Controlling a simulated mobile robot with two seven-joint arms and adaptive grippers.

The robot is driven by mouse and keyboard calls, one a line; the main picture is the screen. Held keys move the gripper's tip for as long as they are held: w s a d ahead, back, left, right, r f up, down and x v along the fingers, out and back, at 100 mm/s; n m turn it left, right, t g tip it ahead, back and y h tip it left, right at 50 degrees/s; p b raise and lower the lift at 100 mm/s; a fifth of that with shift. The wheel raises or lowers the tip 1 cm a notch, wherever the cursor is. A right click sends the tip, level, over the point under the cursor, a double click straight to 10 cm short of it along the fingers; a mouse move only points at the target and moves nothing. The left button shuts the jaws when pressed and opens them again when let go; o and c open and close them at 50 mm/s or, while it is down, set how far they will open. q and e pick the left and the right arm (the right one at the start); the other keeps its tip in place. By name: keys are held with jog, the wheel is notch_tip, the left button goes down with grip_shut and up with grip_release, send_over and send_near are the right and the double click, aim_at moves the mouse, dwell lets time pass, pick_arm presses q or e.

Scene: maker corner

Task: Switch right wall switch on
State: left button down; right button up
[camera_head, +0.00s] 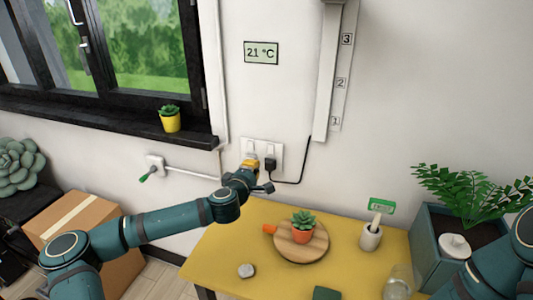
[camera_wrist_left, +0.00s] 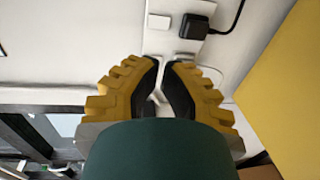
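A white wall plate (camera_head: 277,148) is mounted above the yellow table, and a black plug (camera_head: 270,164) sits in its right part. The plate also shows at the top of the left wrist view (camera_wrist_left: 224,18), with a small white square switch piece (camera_wrist_left: 159,22) left of the plug (camera_wrist_left: 194,27). I cannot tell the switch's position. My left gripper (camera_head: 250,164) is at the plate's lower left, left of the plug. In the left wrist view its fingertips (camera_wrist_left: 165,62) are nearly together with nothing between them. Contact with the plate cannot be told. My right gripper is out of view.
A black cord runs from the plug to a tall white wall unit (camera_head: 326,80). The yellow table (camera_head: 220,250) below bears a wooden board (camera_head: 301,252) with a potted succulent, a mortar (camera_head: 371,237) and a glass (camera_head: 397,287). A window sill with a yellow pot (camera_head: 170,122) is left.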

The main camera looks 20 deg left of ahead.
aim_at(268, 150)
pick_arm(q)
jog(key=w, duration=0.4)
jog(key=w+f, duration=0.1)
jog(key=w, duration=0.7)
jog(key=shift+w+d+f+b, duration=0.25)
jog(key=shift+w+f+b, duration=0.05)
jog(key=shift+b, duration=0.1)
